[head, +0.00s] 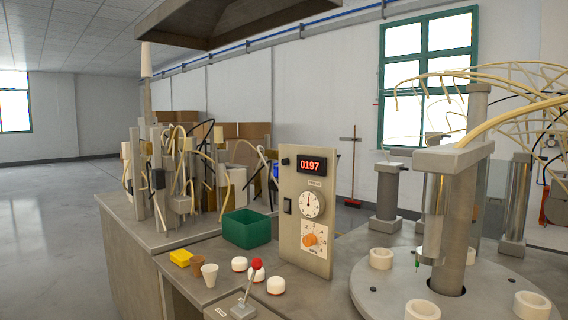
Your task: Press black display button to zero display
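A beige upright panel (291,237) stands on the bench in the middle of the head view. Its black-framed display (311,164) reads 0197 in red digits. A small round black button (285,161) sits just left of the display. A black rocker-like switch (288,206) is lower on the panel's left side. A round white dial (312,205) and an orange knob (310,240) on a white plate are below the display. Neither of my grippers is in view, and nothing covers the panel front.
A lever with a red ball (256,264) stands in front of the panel. A round turntable (385,296) with metal columns stands at right.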

